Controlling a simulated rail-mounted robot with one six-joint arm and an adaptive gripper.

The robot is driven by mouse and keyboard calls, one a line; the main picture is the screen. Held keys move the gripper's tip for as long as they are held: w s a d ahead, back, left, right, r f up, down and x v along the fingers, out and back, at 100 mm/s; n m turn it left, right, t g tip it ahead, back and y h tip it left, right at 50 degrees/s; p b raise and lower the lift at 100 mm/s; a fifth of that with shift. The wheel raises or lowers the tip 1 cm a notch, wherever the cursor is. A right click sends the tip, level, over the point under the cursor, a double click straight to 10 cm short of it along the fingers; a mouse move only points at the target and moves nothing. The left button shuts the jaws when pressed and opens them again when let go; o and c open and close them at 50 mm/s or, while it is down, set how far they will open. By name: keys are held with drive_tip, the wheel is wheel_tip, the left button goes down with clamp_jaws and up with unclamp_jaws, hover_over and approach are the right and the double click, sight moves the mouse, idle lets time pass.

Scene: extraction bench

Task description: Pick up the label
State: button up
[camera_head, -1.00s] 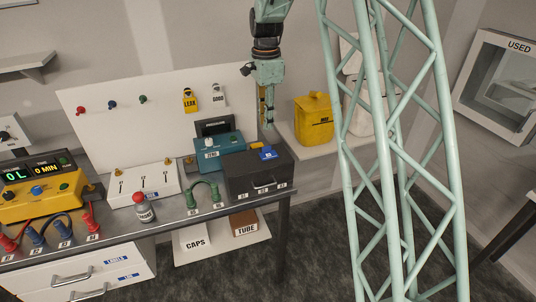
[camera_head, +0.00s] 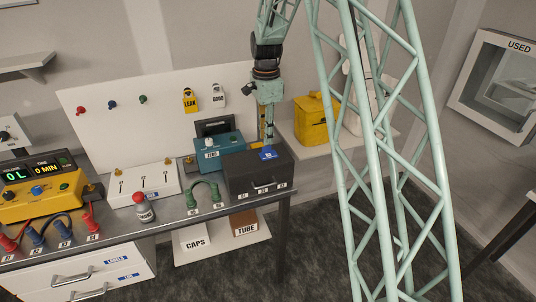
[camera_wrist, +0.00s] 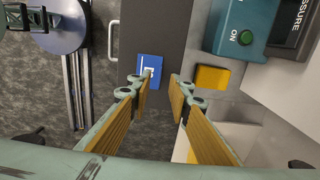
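A small blue label (camera_head: 268,154) with a pale mark lies on top of the black box (camera_head: 243,170) at the right end of the bench. In the wrist view the blue label (camera_wrist: 149,67) shows just beyond the gap between my fingertips. My gripper (camera_head: 266,136) points down above the label. It is open and empty in the wrist view (camera_wrist: 159,88), with its two tan-padded fingers apart. I cannot tell exactly how high the fingertips are above the label.
A teal pressure unit (camera_head: 221,145) stands behind and left of the black box, with a yellow block (camera_wrist: 212,77) close to the right finger. Yellow LEAK (camera_head: 190,100) and white GOOD (camera_head: 219,95) tags hang on the board. A yellow bin (camera_head: 313,124) stands to the right.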

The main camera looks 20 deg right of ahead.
sight(269, 152)
drive_tip(key=shift+f, duration=0.1)
drive_tip(key=shift+f, duration=2.5)
clamp_jaws()
